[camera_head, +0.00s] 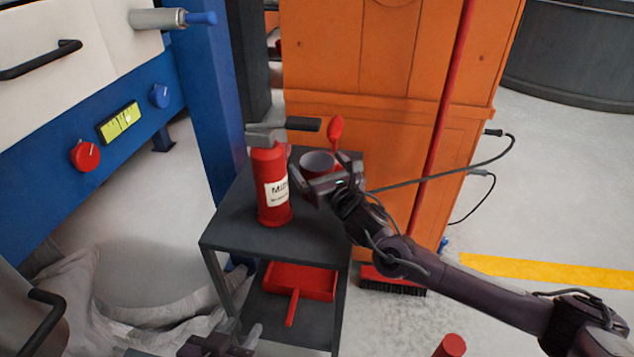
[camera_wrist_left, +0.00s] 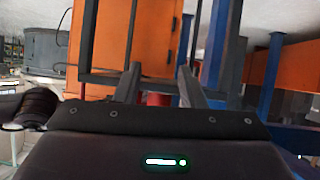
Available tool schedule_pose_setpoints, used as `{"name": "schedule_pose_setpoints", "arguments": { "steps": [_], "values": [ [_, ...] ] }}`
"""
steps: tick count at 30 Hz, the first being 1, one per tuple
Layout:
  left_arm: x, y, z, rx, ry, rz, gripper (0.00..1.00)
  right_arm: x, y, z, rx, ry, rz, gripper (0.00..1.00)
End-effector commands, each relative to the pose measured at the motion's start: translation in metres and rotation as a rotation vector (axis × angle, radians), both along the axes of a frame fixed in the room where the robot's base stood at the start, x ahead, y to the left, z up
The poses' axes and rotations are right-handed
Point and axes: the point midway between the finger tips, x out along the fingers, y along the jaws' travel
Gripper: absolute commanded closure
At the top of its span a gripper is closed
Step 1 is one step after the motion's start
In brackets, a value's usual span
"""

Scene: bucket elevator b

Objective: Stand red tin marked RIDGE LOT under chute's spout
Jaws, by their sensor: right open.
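An open-topped red tin (camera_head: 318,162) with a grey inside stands at the back of the dark cart's top. No lettering shows on it, so I cannot confirm RIDGE LOT. My right gripper (camera_head: 325,178) is open, its fingers at the near side of this tin and partly hiding it. I cannot tell whether they touch it. My left gripper (camera_head: 243,336) is low at the bottom edge of the head view. In the left wrist view its fingers (camera_wrist_left: 160,82) are apart with nothing held. I cannot clearly make out a chute's spout.
A red scoop (camera_head: 336,130) rises behind. A red dustpan (camera_head: 300,281) lies on the lower shelf. An orange cabinet (camera_head: 365,65) and blue post (camera_head: 210,100) bound the cart.

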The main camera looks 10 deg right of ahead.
Motion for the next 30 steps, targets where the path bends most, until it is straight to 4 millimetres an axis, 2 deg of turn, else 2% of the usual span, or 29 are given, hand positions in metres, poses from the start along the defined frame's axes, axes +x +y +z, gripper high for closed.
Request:
{"name": "schedule_pose_setpoints", "arguments": {
  "steps": [4, 11, 23, 30],
  "values": [
    [0.0057, -0.0012, 0.0089, -0.018, -0.044, 0.004, 0.64, 0.0072, 0.0018, -0.0001, 0.001, 0.0, 0.0, 0.05],
    [0.006, -0.0012, 0.0099, -0.019, -0.047, 0.004, 0.64, 0.0075, 0.0019, 0.0001, 0.001, 0.0, 0.0, 0.05],
    [0.0059, -0.0013, 0.0098, -0.019, -0.046, 0.004, 0.64, 0.0073, 0.0018, 0.0003, 0.001, 0.0, 0.0, 0.58],
    [0.0059, -0.0012, 0.0098, -0.018, -0.045, 0.004, 0.64, 0.0072, 0.0017, 0.0005, 0.001, 0.0, 0.0, 0.58]
  ]
}}
